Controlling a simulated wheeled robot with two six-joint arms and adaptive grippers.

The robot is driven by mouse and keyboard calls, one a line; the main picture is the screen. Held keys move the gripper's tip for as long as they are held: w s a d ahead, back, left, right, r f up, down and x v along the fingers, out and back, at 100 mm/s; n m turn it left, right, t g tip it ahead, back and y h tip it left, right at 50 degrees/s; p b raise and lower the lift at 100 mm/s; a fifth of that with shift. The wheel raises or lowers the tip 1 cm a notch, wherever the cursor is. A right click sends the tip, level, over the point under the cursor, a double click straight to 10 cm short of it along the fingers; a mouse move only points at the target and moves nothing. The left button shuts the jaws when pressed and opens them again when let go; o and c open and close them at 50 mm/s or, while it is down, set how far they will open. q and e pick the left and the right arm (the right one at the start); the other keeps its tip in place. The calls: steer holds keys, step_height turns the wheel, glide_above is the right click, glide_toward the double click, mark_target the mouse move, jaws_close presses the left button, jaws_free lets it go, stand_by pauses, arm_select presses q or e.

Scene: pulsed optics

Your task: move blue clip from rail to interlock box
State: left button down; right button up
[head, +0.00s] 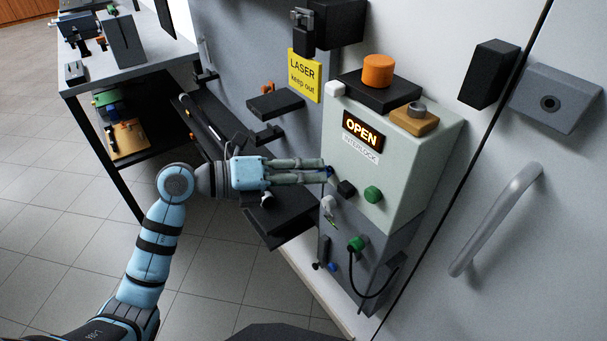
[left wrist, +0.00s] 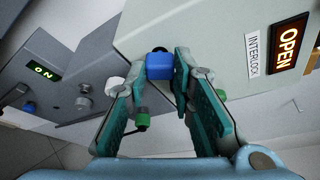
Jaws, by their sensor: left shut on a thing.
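The interlock box (head: 430,140) is pale grey-green, on the wall at centre right, with a lit OPEN sign (head: 361,132). In the left wrist view the sign (left wrist: 291,45) is at the upper right. My left gripper (head: 328,171) is in front of the box's left part, its fingers reaching in from the left. It is shut on the blue clip (left wrist: 159,66), which sits between the fingertips in the left wrist view. In the head view only a speck of blue shows at the fingertips. I cannot tell whether the clip touches the box. I cannot make out the rail.
Below is a darker grey unit with a green plug (head: 356,243) and black cable. A black shelf (head: 282,216) lies under my gripper. A handle (head: 497,218) is at right.

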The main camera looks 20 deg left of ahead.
stand_by(0.4)
arm_select(q)
steer(key=shift+w+d, duration=0.1)
steer(key=shift+w, duration=0.05)
steer(key=c, duration=1.3)
jaws_free()
steer(key=shift+w+d, duration=0.15)
steer(key=shift+w, duration=0.1)
steer(key=shift+s, duration=0.1)
steer(key=s+p+v, duration=0.1)
steer(key=p+v, duration=0.5)
steer(key=v, duration=1)
steer(key=shift+d+f, duration=0.3)
steer(key=shift+f, duration=0.05)
